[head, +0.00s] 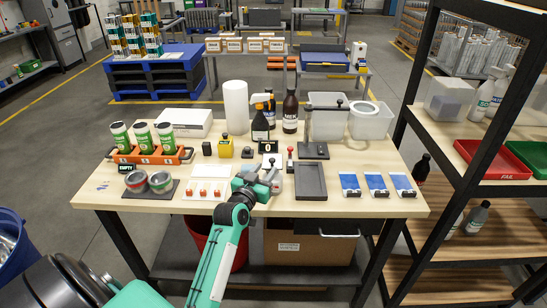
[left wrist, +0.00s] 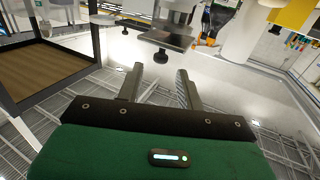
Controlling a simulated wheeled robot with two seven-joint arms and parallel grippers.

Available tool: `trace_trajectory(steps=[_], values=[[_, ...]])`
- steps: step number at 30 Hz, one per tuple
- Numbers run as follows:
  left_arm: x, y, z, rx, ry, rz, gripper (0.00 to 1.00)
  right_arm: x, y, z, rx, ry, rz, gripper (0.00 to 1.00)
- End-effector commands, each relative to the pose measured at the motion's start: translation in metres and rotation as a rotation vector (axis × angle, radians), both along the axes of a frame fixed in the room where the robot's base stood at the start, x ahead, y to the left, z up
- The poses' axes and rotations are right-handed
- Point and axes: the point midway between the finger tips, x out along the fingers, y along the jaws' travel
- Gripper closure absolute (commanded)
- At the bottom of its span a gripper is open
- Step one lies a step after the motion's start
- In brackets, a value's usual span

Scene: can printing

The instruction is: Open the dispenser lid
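I cannot tell for sure which item is the dispenser. A small grey-and-white device (head: 272,162) stands near the table's middle, partly hidden by my left gripper (head: 262,184). Behind it are a clear bin (head: 330,125) with a dark bar over it and a whitish tub (head: 371,121) with a round white ring on top. In the left wrist view my left gripper (left wrist: 160,88) has its two fingers apart with nothing between them. A grey plate under a silver part (left wrist: 165,38) shows beyond the fingertips. My right gripper is in neither view.
The wooden table (head: 120,190) also holds an orange rack (head: 150,156) of green cans, a black tray (head: 311,180), blue-and-white packets (head: 376,185) and dark bottles (head: 290,112). A shelf rack (head: 470,170) stands close on the right.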

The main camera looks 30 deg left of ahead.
Motion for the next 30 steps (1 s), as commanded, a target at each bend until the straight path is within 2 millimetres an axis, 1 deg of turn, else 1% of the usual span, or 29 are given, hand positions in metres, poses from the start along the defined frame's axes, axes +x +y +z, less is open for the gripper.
trace_trajectory(steps=[1,3,6,10,15,24,26,27,29,30], values=[[0.011,0.002,0.003,-0.001,0.0,0.0,0.63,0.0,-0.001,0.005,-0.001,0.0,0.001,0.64],[0.023,0.004,0.003,-0.001,0.0,-0.001,0.63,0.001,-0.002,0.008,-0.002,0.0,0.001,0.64],[0.038,0.006,0.002,-0.002,0.0,0.0,0.63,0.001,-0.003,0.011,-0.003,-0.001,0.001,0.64],[0.052,0.008,0.001,-0.001,0.001,0.0,0.63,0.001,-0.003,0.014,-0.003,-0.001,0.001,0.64],[0.062,0.01,0.0,-0.001,0.001,0.0,0.63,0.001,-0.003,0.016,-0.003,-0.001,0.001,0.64],[0.063,0.01,0.0,0.0,0.0,0.0,0.63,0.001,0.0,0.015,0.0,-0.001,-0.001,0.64],[0.063,0.01,0.0,0.0,0.0,0.0,0.73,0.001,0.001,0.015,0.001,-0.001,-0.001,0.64],[0.063,0.01,0.0,0.0,0.001,0.0,0.81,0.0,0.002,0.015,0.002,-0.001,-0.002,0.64],[0.063,0.01,0.0,0.0,0.001,0.0,0.92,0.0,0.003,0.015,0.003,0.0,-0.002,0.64],[0.063,0.01,0.0,0.0,0.001,0.0,1.0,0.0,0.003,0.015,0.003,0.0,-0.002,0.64]])
